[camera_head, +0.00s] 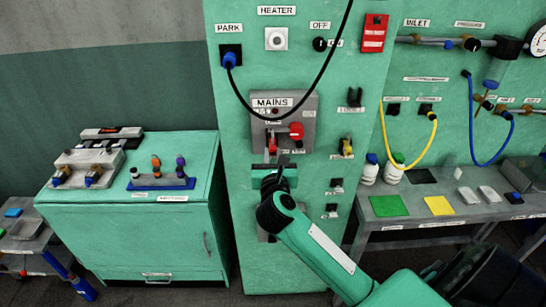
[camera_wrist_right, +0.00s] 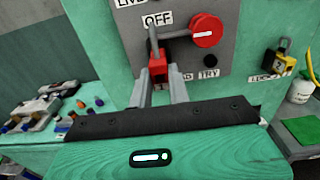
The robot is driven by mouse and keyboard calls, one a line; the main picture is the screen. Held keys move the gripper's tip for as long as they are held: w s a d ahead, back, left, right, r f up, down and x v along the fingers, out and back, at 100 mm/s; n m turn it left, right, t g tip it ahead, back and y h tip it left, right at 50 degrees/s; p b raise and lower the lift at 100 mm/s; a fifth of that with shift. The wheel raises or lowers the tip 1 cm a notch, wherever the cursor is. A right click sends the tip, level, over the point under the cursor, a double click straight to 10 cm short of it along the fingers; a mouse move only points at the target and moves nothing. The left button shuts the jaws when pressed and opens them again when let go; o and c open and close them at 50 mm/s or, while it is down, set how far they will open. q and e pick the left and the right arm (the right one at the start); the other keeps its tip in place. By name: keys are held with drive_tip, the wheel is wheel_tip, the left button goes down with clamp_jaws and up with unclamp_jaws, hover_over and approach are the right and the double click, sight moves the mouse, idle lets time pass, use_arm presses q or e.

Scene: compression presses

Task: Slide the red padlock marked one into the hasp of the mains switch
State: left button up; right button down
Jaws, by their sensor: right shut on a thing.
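The mains switch (camera_head: 309,110) is a grey box on the green panel, with a red knob (camera_head: 296,132); the knob (camera_wrist_right: 207,30) also shows in the right wrist view beside the OFF label. A grey bar, apparently the hasp, runs left from the knob. My right gripper (camera_wrist_right: 160,84) is shut on the red padlock (camera_wrist_right: 158,66), which is upright between its fingers just below that bar. The padlock's shackle (camera_wrist_right: 153,40) points up and meets or overlaps the bar's left end; I cannot tell whether it passes through. The padlock's number is not readable. My left gripper is not in view.
A yellow padlock (camera_wrist_right: 284,58) hangs on the panel to the right of the switch. A green cabinet (camera_head: 130,235) stands left, and a grey bench (camera_head: 440,222) with bottles and coloured mats stands right.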

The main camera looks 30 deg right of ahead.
sight(272, 150)
drive_tip(key=shift+r+p, duration=0.1)
drive_tip(key=shift+p, duration=0.55)
idle(1.3)
drive_tip(key=shift+p+x, duration=0.3)
drive_tip(key=shift+x, duration=1.5)
drive_tip(key=c, duration=1.3)
unclamp_jaws()
drive_tip(key=shift+w, duration=0.1)
drive_tip(key=shift+o, duration=0.2)
drive_tip(key=shift+s+a, duration=0.15)
drive_tip(key=shift+s, duration=0.1)
drive_tip(key=b+v, duration=0.5)
drive_tip(key=v, duration=0.8)
drive_tip(key=shift+s, duration=0.2)
